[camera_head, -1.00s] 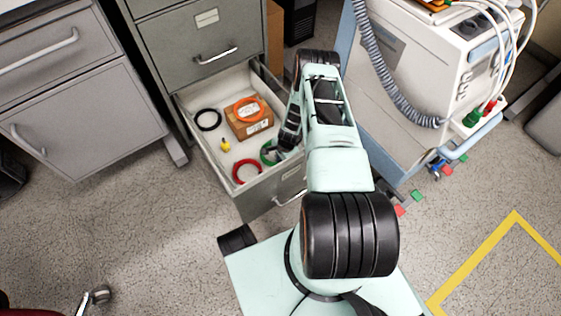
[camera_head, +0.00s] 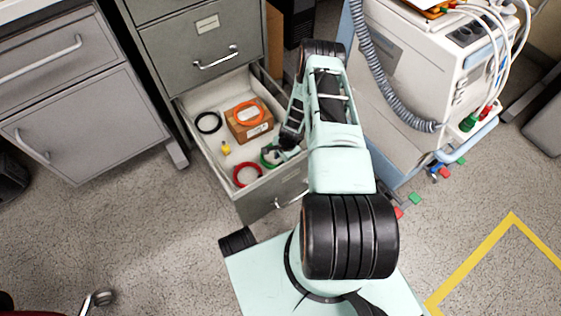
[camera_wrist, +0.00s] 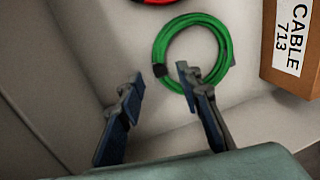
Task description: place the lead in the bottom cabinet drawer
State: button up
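The bottom cabinet drawer (camera_head: 199,154) is pulled out. A green coiled lead (camera_head: 266,158) lies on its floor near the front right corner. It also shows in the wrist view (camera_wrist: 222,45) as a round loop with a small dark clip. My gripper (camera_head: 284,152) is inside the drawer over the green coil.
The drawer also holds a cardboard box (camera_head: 250,132) with an orange coil (camera_head: 249,113) on top, a black coil (camera_head: 208,122), a red coil (camera_head: 247,175) and a small yellow object (camera_head: 225,148). A white medical cart (camera_head: 420,75) stands close on the right.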

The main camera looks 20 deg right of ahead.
notch_tip(320, 180, up, 8)
jog(key=s+p, duration=0.1)
jog(key=p, duration=0.1)
jog(key=shift+s, duration=0.3)
jog(key=shift+d, duration=0.15)
